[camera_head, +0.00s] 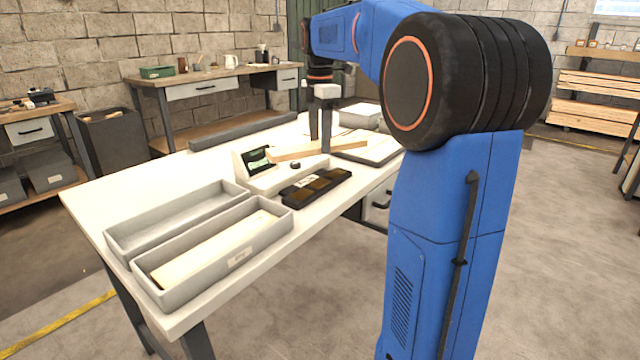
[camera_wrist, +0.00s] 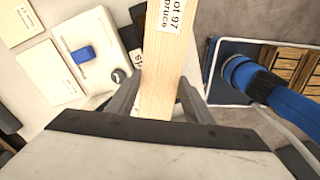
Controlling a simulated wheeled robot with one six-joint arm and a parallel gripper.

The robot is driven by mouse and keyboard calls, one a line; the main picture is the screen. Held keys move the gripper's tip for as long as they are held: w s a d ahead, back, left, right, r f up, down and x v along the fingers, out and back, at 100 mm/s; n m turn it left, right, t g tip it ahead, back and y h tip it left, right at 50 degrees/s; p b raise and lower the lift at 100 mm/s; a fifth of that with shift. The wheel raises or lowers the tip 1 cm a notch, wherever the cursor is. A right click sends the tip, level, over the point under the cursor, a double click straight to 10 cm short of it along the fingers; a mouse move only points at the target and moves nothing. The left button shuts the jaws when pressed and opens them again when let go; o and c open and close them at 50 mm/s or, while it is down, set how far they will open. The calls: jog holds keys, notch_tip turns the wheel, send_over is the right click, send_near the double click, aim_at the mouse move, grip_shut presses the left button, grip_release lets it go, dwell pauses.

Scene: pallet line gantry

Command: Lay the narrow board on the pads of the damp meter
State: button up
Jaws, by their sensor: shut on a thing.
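My gripper (camera_head: 325,148) is shut on a narrow pale wooden board (camera_head: 300,151), with one finger on each side of it in the wrist view (camera_wrist: 157,100). The board (camera_wrist: 162,65) bears a white label reading "lot 97 spruce". The damp meter (camera_head: 262,184) is a low whitish body with an upright screen and a dark knob, on the table. In the head view the board's left end shows just behind it. In the wrist view the meter (camera_wrist: 105,45) lies left of the board, which overlaps its right edge. I cannot tell whether they touch; the pads are not clear.
A dark compartmented case (camera_head: 316,187) lies in front of the meter. Two long grey trays, rear (camera_head: 175,216) and front (camera_head: 212,258), stand at the table's near left; the front one holds a pale board. A dark-rimmed flat tray (camera_head: 375,149) lies right of my gripper.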

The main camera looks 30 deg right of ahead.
aim_at(320, 182)
jog(key=n, duration=0.5)
jog(key=shift+r, duration=0.2)
jog(key=shift+f, duration=4.95)
jog(key=shift+f, duration=0.15)
jog(key=o, duration=1.1)
notch_tip(320, 182, up, 12)
jog(key=shift+r, duration=0.15)
